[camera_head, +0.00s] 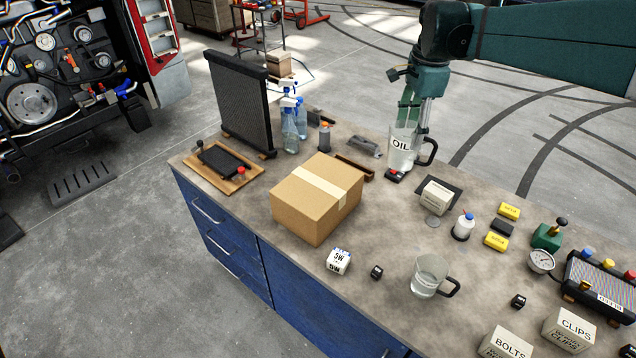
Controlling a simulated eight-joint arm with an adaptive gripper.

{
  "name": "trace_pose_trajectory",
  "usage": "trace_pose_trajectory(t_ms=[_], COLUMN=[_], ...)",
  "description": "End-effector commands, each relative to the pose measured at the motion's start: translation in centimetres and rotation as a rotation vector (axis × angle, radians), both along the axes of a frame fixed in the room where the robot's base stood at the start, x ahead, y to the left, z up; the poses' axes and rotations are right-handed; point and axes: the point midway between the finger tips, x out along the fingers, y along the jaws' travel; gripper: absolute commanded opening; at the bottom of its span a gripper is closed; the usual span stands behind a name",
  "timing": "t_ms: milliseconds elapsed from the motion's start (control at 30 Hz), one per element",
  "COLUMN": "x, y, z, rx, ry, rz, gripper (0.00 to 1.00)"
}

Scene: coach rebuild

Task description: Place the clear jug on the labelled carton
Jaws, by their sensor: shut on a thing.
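My gripper (414,124) points down at the back of the bench and is shut on the rim or wall of a clear jug marked OIL (400,152). This jug is upright with a black handle on its right; I cannot tell whether its base touches the bench. A second clear jug (428,279), with no marking visible, stands upright near the front. The large brown carton (315,205) is closed with pale tape and shows no label. Smaller pale boxes carry print: one marked BOLTS (507,345), one marked CLIPS (570,328), and another (436,198) behind them.
A small white 5W box (338,262) sits before the brown carton. Spray bottles (290,128) and a tall dark radiator (240,103) stand at the back left. The bench (385,235) is bare mid-way.

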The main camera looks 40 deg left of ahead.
Motion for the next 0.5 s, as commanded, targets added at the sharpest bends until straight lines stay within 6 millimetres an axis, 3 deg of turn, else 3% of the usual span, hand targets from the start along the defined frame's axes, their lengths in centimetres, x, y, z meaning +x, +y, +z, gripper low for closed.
trace_pose_trajectory(t_ms=[267, 500], x=[-0.7, -2.0], y=[2.7, 6.9], z=[0.5, 0.6], rx=[0.0, -0.001], ry=[0.001, 0.002], rz=[-0.011, -0.03], gripper=[0.22, 0.22])
